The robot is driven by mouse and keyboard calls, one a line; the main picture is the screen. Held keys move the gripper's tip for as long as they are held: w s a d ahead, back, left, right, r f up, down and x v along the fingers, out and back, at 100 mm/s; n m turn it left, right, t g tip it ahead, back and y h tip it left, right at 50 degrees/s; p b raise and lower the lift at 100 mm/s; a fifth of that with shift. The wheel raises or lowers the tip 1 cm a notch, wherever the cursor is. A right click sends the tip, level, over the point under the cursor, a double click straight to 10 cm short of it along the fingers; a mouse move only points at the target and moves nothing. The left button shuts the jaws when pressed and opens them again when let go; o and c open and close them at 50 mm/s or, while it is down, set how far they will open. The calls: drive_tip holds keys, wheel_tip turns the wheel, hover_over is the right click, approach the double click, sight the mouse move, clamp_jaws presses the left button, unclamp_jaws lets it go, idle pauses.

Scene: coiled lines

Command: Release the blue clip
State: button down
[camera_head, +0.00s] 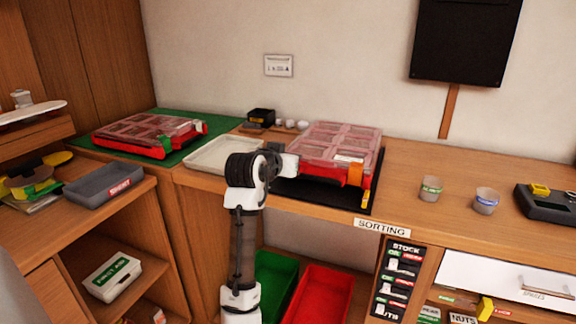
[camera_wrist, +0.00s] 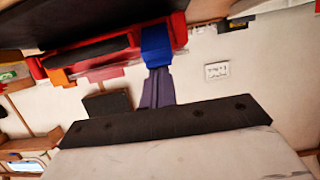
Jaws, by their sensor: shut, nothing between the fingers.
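A red case with a clear compartment lid (camera_head: 335,145) sits on a dark mat on the bench, with its lid down. Its orange clip (camera_head: 355,174) is on the front right; it also shows in the wrist view (camera_wrist: 60,77). The blue clip (camera_wrist: 157,45) is on the case's front edge in the wrist view; in the head view my arm hides it. My gripper (camera_wrist: 156,68) is shut and empty, its fingertips right at the blue clip's edge. I cannot tell whether they touch it, nor whether the clip is fastened.
A pale tray (camera_head: 222,154) lies left of the case, and a second red case (camera_head: 150,135) lies on a green mat farther left. Two small cups (camera_head: 431,189) stand to the right. Green and red bins (camera_head: 320,296) are below the bench.

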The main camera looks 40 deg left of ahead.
drive_tip(key=shift+r, duration=0.15)
drive_tip(key=shift+x, duration=0.8)
drive_tip(key=w+r+p, duration=0.1)
drive_tip(key=p, duration=0.1)
drive_tip(key=w+r+p, duration=0.1)
drive_tip(key=r+p, duration=0.1)
drive_tip(key=shift+a+r, duration=0.15)
drive_tip(key=shift+r, duration=0.05)
drive_tip(key=shift+s+a+r, duration=0.1)
drive_tip(key=shift+s+a, duration=0.05)
drive_tip(key=b+v, duration=0.2)
drive_tip(key=v, duration=0.7)
drive_tip(key=shift+s, duration=0.1)
